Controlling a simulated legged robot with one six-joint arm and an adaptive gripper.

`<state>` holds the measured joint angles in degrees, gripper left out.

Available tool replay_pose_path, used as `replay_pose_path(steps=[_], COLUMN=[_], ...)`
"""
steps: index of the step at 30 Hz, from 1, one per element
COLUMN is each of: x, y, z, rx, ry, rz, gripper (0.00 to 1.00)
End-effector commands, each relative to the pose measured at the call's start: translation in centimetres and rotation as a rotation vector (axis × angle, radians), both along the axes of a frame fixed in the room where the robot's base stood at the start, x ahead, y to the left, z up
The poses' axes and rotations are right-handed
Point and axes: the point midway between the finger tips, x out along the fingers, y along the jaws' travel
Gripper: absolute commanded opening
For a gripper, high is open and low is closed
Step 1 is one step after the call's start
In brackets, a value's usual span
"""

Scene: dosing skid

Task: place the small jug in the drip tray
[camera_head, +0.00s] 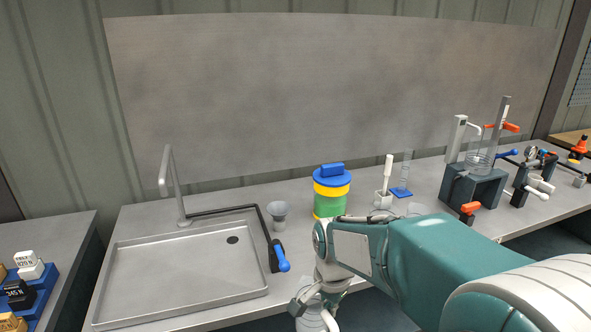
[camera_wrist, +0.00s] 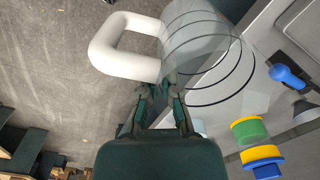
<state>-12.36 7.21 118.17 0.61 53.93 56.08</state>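The small jug (camera_wrist: 205,55) is clear with dark rings and a thick white handle (camera_wrist: 105,45). In the wrist view my gripper (camera_wrist: 168,84) has its fingers closed at the handle's near end, beside the jug's wall; the exact contact is partly hidden. In the head view the jug (camera_head: 311,318) hangs low at the bottom edge, in front of the bench, cut off by the frame. My gripper there (camera_head: 312,296) is partly hidden by my arm. The wide grey shallow tray (camera_head: 150,313), which appears to be the drip tray, is on the bench at left, empty, with a dark drain.
A tap (camera_head: 170,185) stands behind the tray. A blue-handled black valve (camera_head: 280,258) and a grey cup (camera_head: 278,214) are at its right side. A green, yellow and blue canister (camera_head: 331,192) stands farther right. A dark stand (camera_head: 472,188) holds a clear vessel.

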Motion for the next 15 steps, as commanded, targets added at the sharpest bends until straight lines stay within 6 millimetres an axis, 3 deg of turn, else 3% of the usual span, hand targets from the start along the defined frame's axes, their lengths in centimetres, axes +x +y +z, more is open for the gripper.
replay_pose_path(steps=[8,15], x=[3.7,8.0], y=[-1.9,-5.2], z=[-4.1,-10.6], rx=[0.000,0.002], ry=[0.006,0.007], rz=[0.199,0.487], gripper=[0.00,0.00])
